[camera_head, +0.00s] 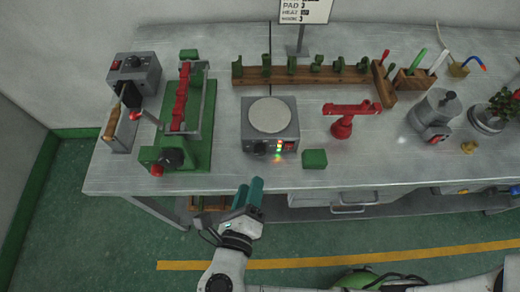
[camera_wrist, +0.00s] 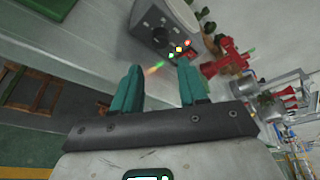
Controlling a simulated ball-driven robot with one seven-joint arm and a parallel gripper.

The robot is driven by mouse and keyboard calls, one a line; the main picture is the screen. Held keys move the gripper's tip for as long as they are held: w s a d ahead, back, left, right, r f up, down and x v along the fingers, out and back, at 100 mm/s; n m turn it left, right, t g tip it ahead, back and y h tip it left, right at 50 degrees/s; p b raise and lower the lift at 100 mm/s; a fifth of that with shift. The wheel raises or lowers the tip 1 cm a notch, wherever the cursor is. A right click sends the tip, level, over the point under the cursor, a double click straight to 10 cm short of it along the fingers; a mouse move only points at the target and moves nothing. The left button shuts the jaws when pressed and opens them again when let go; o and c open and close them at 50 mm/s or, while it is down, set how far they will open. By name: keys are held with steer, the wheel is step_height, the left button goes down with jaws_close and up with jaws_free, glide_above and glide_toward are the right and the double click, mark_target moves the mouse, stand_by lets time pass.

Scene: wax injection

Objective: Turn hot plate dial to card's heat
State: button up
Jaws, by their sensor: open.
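The hot plate (camera_head: 286,132) is a grey box with a round pale plate on top, standing near the front edge of the table. Its dark dial (camera_head: 260,148) is on the front face, left of lit green and red indicators. In the wrist view the dial (camera_wrist: 160,35) shows beyond the fingertips. The card (camera_head: 304,11) stands on a post behind, with lines reading PAD, HEAT and more; its values are too small to read surely. My gripper (camera_head: 250,190) has teal fingers, open and empty, in front of the table edge, below the hot plate and apart from it.
A green block (camera_head: 315,159) lies right of the hot plate. A red stand (camera_head: 343,120) is farther right, and a green clamp device (camera_head: 180,125) is to the left. A wooden rack (camera_head: 300,75) is behind. A drawer handle (camera_head: 350,208) sits below the table edge.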

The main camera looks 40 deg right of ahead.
mark_target(260, 154)
steer(key=x, duration=1)
steer(key=shift+s, duration=0.1)
steer(key=shift+p, duration=0.3)
steer(key=c, duration=0.8)
